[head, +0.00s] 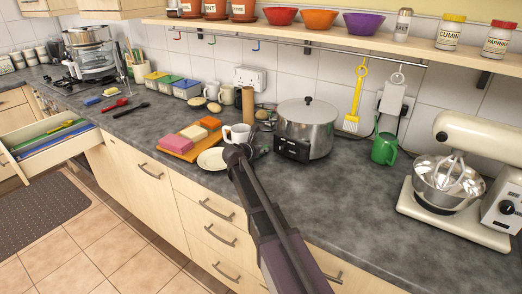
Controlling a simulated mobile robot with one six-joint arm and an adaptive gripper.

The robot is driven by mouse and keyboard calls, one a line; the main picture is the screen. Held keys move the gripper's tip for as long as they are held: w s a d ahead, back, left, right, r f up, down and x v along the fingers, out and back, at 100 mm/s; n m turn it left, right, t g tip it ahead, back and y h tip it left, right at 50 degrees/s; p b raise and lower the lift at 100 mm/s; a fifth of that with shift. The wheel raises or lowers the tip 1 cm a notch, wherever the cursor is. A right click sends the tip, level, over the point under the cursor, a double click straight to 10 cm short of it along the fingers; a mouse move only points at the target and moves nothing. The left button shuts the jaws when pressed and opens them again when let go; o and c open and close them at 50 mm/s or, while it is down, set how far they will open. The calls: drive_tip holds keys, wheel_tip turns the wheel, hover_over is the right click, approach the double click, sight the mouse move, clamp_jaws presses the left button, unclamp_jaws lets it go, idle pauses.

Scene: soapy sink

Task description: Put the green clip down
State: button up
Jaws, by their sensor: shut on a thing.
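My gripper (240,153) is at the far end of my dark arm, above the counter near its front edge. It is between the white plate and the silver pot, in front of the white mug. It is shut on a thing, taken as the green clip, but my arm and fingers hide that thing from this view. I cannot see the clip's shape or tilt, or whether it touches the counter (340,195).
A white plate (212,159), white mug (238,134) and orange board (167,144) with coloured blocks are close left. A silver pot (305,122) stands right.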

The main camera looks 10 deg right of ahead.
drive_tip(key=o, duration=0.7)
drive_tip(key=shift+o, duration=0.2)
drive_tip(key=shift+r, duration=0.15)
